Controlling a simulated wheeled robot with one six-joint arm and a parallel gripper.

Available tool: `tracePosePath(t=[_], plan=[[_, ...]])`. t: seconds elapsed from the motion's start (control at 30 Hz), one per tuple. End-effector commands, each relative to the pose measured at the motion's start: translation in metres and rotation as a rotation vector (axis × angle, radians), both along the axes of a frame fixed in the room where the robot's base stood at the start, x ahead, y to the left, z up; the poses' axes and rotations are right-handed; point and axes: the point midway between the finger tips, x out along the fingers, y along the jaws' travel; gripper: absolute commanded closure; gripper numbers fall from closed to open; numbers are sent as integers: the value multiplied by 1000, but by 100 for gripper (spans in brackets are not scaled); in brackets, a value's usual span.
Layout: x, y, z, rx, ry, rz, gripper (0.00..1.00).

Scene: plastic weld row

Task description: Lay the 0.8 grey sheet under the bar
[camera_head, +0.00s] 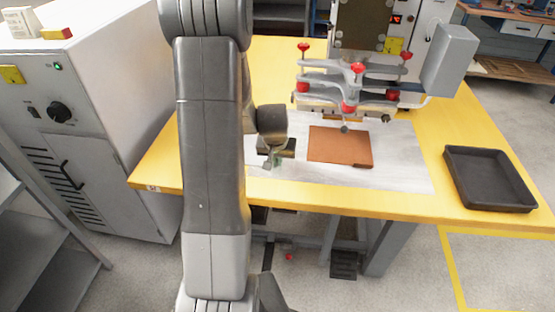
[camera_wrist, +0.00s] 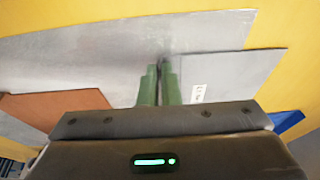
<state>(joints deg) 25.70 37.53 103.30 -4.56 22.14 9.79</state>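In the wrist view a grey sheet (camera_wrist: 236,72) with a small white label lies to the right of my fingers; the label's text is too small to read. My gripper (camera_wrist: 161,70) has two green fingers close together at the sheet's left end. A narrow dark strip shows between the tips; whether they hold it is unclear. In the head view my gripper (camera_head: 272,160) is low over the left part of the pale work surface (camera_head: 405,170), partly hidden by my arm. The bar (camera_head: 345,112) is at the back, under the red-knobbed clamps (camera_head: 352,85).
A brown sheet (camera_head: 340,146) lies just in front of the bar, also at left in the wrist view (camera_wrist: 50,108). A black tray (camera_head: 488,178) stands at the right of the yellow table (camera_head: 425,205). A blue object (camera_wrist: 287,123) shows at right in the wrist view.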

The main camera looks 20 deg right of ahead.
Motion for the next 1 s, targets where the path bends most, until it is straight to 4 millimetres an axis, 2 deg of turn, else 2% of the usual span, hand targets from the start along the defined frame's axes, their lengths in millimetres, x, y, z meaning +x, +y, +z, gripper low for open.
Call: tracePosePath(t=[0.5,1.0], plan=[[0,0,12,-1,-2,0,100],[-4,2,13,0,0,0,100]])
